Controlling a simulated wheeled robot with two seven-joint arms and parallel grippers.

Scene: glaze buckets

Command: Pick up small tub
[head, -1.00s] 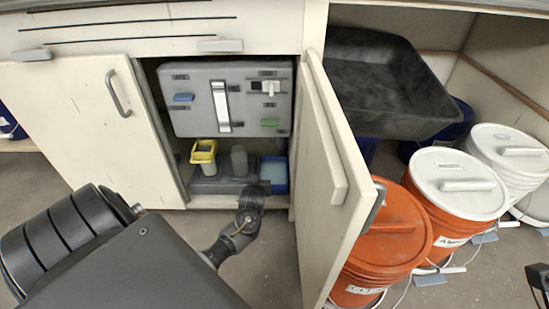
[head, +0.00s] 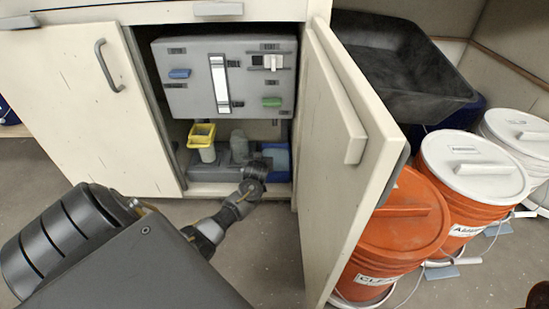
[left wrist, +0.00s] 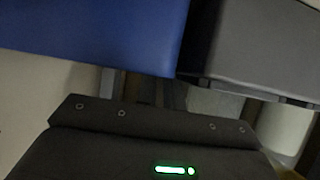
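Two small containers stand low in the open cabinet, and I cannot tell which is the small tub. In the left wrist view a large blue surface (left wrist: 95,30) and a grey block (left wrist: 255,45) lie close ahead of the gripper body. The fingers are in shadow, so their opening is unclear.
A grey base (head: 215,172) and a grey panel (head: 190,95) with coloured parts fill the cabinet. The open cabinet door (head: 345,190) stands right of my left arm.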

